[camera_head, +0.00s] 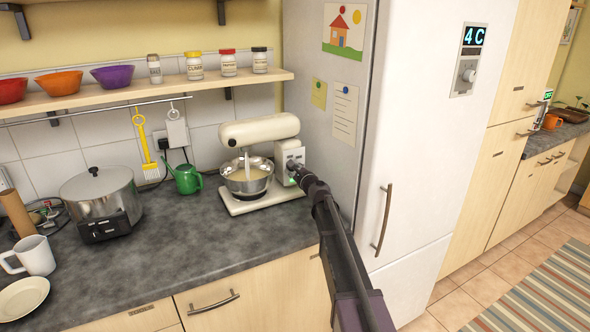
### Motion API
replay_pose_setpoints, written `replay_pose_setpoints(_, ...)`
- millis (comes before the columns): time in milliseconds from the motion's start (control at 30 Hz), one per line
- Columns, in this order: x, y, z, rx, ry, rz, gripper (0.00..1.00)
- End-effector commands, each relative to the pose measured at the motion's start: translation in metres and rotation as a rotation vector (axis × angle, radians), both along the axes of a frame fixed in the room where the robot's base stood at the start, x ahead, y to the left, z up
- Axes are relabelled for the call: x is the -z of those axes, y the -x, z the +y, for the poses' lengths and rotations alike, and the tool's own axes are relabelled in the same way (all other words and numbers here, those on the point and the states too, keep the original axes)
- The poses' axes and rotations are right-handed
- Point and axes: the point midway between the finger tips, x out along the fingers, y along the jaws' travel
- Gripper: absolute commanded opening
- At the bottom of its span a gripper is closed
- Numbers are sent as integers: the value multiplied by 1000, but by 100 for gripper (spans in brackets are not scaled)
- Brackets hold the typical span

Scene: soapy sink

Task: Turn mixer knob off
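The cream stand mixer (261,150) stands on the dark countertop, against the fridge side. Its steel bowl (247,178) holds a pale mixture, with the beater down in it. The control panel with the knob is on the right side of the mixer's column (291,160). A small green spot shows low on that panel. My gripper (297,172) is at the panel, reaching in from the lower right. It covers the knob area, so the knob's setting is hidden. I cannot tell whether the fingers touch the knob or are closed.
The white fridge (425,120) rises just right of my arm. A green watering can (186,179) and a steel cooker (102,203) stand left of the mixer. A shelf (130,94) with bowls and jars hangs above.

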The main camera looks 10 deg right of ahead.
Motion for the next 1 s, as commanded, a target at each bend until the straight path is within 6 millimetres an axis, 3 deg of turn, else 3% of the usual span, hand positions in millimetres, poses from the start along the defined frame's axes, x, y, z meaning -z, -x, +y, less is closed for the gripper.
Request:
replay_pose_setpoints(67, 0, -1, -10, 1, -1, 0, 0)
replay_pose_setpoints(467, -1, -2, -3, 6, 62, -20, 0)
replay_pose_setpoints(1000, -1, -3, -2, 5, 444, -144, 0)
